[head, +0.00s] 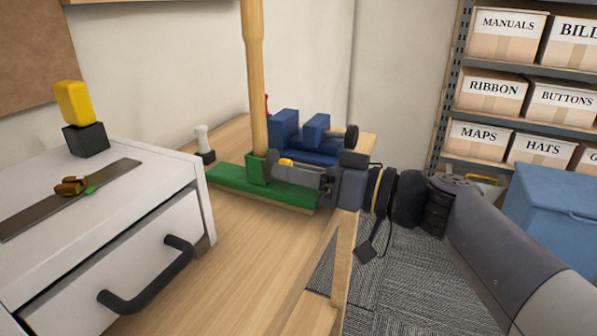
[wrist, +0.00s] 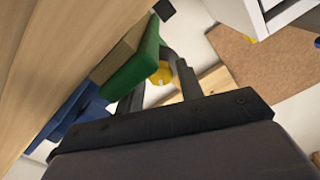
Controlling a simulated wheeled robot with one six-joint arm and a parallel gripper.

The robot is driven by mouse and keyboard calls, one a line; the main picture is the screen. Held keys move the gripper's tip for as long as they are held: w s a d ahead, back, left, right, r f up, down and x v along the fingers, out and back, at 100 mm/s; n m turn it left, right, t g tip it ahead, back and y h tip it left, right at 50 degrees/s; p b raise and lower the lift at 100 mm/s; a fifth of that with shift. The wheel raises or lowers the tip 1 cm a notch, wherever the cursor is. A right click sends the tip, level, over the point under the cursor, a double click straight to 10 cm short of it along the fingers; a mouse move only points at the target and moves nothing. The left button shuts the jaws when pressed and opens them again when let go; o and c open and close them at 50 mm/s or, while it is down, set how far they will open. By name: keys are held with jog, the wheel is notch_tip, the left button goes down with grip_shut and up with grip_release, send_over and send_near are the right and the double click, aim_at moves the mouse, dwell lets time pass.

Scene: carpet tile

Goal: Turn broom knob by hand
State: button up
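The broom has a long wooden handle (head: 254,80) standing upright in the socket of a green head (head: 230,184) on the wooden bench. A yellow knob (head: 286,162) shows beside the handle's base. My gripper (head: 283,174) reaches in from the right, low over the green head, close to the knob. In the wrist view the two fingers of my gripper (wrist: 152,80) are apart, with the yellow knob (wrist: 159,75) showing between them. The green head (wrist: 142,62) covers part of one finger, and I cannot tell whether either finger touches the knob.
A blue vise-like block (head: 318,140) stands just behind the broom. A white drawer cabinet (head: 150,240) with a black handle is at left. A small white-topped object (head: 203,143) stands behind the green head. The bench front (head: 250,260) is clear.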

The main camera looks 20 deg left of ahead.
jog(key=shift+o, duration=1.3)
jog(key=d+p, duration=0.1)
jog(key=d, duration=0.9)
jog(key=shift+s+d+p, duration=0.35)
jog(key=shift+s+d, duration=0.05)
jog(key=shift+s, duration=0.05)
